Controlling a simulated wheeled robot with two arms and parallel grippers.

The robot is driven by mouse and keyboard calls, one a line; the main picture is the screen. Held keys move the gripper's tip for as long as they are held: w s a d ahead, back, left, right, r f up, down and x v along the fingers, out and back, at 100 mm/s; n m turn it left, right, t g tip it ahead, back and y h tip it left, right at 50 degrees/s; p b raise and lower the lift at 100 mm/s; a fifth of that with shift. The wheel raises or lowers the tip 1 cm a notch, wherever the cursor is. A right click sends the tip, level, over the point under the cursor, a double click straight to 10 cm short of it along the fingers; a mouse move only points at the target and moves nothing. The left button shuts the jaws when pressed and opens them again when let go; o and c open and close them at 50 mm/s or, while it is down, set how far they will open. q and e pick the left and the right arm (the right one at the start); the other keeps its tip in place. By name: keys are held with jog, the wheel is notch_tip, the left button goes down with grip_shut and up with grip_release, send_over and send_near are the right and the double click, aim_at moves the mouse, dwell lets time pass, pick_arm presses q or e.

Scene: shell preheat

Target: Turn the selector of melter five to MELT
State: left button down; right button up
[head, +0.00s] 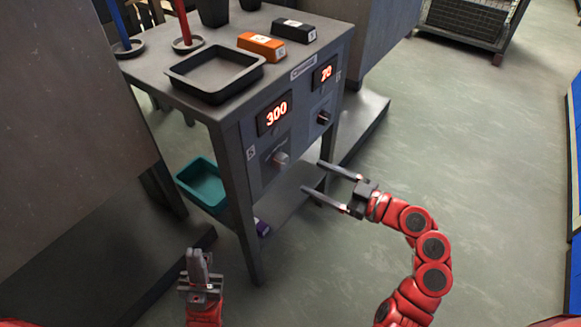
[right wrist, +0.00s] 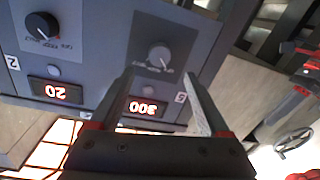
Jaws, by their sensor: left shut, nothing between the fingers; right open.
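The melter panel with a red 300 display (head: 275,114) has a light grey selector knob (head: 281,159) below it. In the right wrist view this knob (right wrist: 160,56) appears upside down, beside a label that looks like 5 (right wrist: 181,97). The lettering around the knob is too small to read, so its setting is unclear. My right gripper (head: 312,176) is open and empty, in front of the panel and right of the knob. In the right wrist view the knob shows beyond and between the fingertips, apart from them. My left gripper (head: 197,256) is shut and empty, low at front left.
A second panel, with a display that reads 20 (right wrist: 57,91) and label 2, has a black knob (head: 323,118). On the stand's top are a dark tray (head: 180,85), an orange block (head: 261,46) and a black block (head: 294,30). A teal tray (head: 203,184) sits below. Floor at right is clear.

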aim_at(285, 163)
jog(key=b+x, duration=0.1)
jog(key=x, duration=0.7)
grip_shut()
